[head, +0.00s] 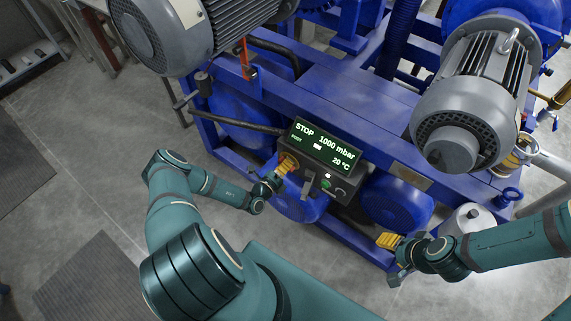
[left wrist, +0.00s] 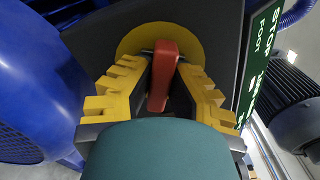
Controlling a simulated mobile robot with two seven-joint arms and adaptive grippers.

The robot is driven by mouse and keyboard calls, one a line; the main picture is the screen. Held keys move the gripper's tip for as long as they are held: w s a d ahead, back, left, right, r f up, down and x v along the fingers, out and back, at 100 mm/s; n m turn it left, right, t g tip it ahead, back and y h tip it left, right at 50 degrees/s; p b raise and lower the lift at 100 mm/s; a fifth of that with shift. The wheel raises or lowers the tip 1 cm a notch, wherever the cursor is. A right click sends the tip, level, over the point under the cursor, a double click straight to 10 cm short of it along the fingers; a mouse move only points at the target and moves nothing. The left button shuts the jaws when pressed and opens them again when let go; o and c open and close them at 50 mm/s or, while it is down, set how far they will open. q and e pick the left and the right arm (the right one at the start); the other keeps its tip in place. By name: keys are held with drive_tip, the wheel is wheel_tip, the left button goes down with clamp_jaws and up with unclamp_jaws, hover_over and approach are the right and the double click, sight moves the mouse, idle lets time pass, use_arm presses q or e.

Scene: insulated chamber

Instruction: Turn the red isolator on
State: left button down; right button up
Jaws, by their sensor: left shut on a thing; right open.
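The red isolator handle (left wrist: 162,76) sits on a round yellow plate (left wrist: 187,47) on a dark panel in the left wrist view. The handle stands close to upright in that picture, with a slight tilt. My left gripper (left wrist: 163,85) has its yellow fingers on either side of the handle and is shut on it. In the head view my left gripper (head: 284,166) is at the left end of the control box (head: 318,150) and hides most of the isolator. My right gripper (head: 390,256) is open and empty, at the lower right, away from the box.
The box display reads STOP, 1000 mbar and 20 °C. A green button (head: 326,183) is below it. Blue pump frames (head: 350,90) and grey motors (head: 470,95) stand behind and beside the box. A metal canister (head: 470,220) is near my right arm.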

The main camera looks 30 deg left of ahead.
use_arm(q)
drive_tip(key=m, duration=0.2)
drive_tip(key=m+p, duration=0.1)
drive_tip(key=m, duration=0.3)
drive_tip(key=shift+w+d+r+m+p, duration=0.1)
drive_tip(key=shift+w+r+m+p, duration=0.15)
drive_tip(key=shift+m+p, duration=0.1)
drive_tip(key=m+p, duration=0.1)
drive_tip(key=m, duration=0.2)
drive_tip(key=shift+m+p, duration=0.45)
drive_tip(key=shift+m, duration=1.2)
drive_tip(key=c, duration=0.9)
unclamp_jaws()
drive_tip(key=shift+f, duration=0.2)
drive_tip(key=shift+s, duration=0.1)
